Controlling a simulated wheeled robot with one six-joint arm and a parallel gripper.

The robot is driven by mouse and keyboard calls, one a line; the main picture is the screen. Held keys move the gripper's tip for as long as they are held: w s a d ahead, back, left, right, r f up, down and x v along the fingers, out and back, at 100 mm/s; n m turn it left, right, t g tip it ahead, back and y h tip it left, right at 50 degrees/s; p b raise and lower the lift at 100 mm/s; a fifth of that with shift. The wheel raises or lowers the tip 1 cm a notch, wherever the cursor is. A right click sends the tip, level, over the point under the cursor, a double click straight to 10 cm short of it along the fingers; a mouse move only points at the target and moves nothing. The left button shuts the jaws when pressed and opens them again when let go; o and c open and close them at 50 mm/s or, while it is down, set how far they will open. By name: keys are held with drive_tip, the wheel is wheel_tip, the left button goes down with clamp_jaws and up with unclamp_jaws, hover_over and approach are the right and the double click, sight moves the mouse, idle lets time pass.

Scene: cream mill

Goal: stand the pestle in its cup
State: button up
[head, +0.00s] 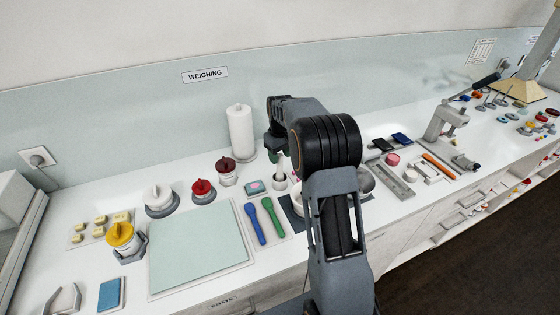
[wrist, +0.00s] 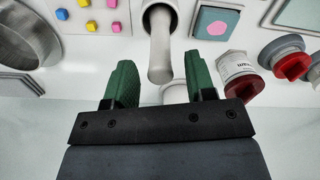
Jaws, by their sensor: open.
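The white pestle (head: 281,167) stands upright, or nearly so, in its small white cup (head: 279,186) on the bench. In the wrist view the pestle (wrist: 161,48) rises from the dark mouth of the cup (wrist: 172,12), its upper end toward my gripper. My gripper (wrist: 160,72) is open, its two green fingers apart on either side of the pestle's upper end, with gaps on both sides. In the head view my gripper (head: 271,155) is mostly hidden by my arm, just behind the pestle.
A white mortar (head: 298,203) on a dark mat is partly hidden by my arm. A metal bowl (wrist: 28,38) lies to one side. A pad with a pink spot (head: 255,187), red-lidded jars (head: 226,168) and a paper roll (head: 241,132) stand near. The pale green mat (head: 198,247) is bare.

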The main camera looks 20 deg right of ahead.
wheel_tip(320, 180, up, 9)
drive_tip(key=shift+r, duration=0.1)
drive_tip(key=s+a+r+m+t, duration=0.1)
drive_tip(key=s+a+r, duration=0.15)
drive_tip(key=s, duration=0.45)
drive_tip(key=s+a+r+m+t, duration=0.1)
drive_tip(key=s+a+r+t, duration=0.1)
drive_tip(key=s+a, duration=0.35)
drive_tip(key=s+f, duration=0.2)
drive_tip(key=s, duration=0.5)
drive_tip(key=s+a+f+m+t, duration=0.1)
drive_tip(key=s+f, duration=0.2)
drive_tip(key=s, duration=0.4)
drive_tip(key=shift+a+f+t, duration=0.2)
drive_tip(key=shift+a+t, duration=0.1)
